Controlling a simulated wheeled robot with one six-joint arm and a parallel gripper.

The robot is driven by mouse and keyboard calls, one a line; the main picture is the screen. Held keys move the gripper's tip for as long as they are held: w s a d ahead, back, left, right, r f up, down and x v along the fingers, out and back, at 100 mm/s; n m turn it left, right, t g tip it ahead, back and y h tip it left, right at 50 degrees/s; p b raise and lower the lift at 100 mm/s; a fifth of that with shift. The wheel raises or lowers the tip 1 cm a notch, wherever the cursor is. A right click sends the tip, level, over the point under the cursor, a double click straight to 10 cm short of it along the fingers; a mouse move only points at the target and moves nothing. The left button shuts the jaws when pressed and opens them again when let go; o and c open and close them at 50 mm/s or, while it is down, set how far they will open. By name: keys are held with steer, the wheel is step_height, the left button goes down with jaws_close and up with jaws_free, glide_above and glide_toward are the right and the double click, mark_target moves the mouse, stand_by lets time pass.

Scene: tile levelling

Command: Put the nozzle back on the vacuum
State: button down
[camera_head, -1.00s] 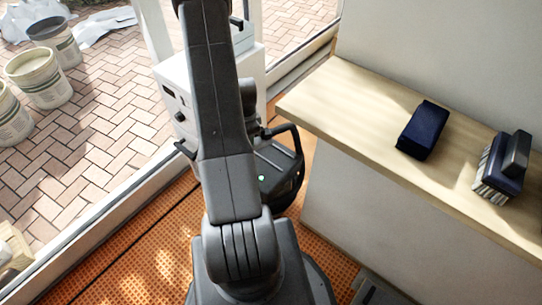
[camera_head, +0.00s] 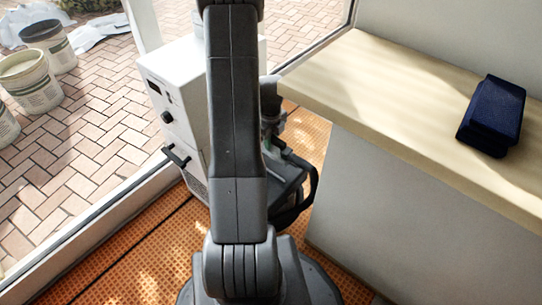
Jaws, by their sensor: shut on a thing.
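A black machine with a curved handle, seemingly the vacuum (camera_head: 288,190), stands on the orange floor behind my arm, close to the counter's end. My arm covers its left part. A dark grey upright cylindrical part (camera_head: 270,100) shows just right of my arm above it; I cannot tell whether it belongs to the vacuum or to my wrist. I cannot make out the nozzle. My arm rises through the middle of the picture to the top edge, and my gripper cannot be made out behind it.
A white cabinet (camera_head: 178,105) with a knob and handle stands left of the vacuum. A wooden counter (camera_head: 390,110) with a dark blue block (camera_head: 492,112) bounds the right side. A white sill (camera_head: 95,235) edges the left. Buckets (camera_head: 30,85) stand outside on brick paving.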

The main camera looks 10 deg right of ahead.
mark_target(271, 152)
step_height(271, 152, down, 6)
steer(key=shift+r+b, duration=0.1)
steer(key=shift+b, duration=0.65)
steer(key=c, duration=1.3)
jaws_free()
steer(key=shift+f, duration=0.2)
step_height(271, 152, up, 12)
steer(key=p, duration=0.3)
steer(key=shift+r+p, duration=0.2)
steer(key=shift+p, duration=0.15)
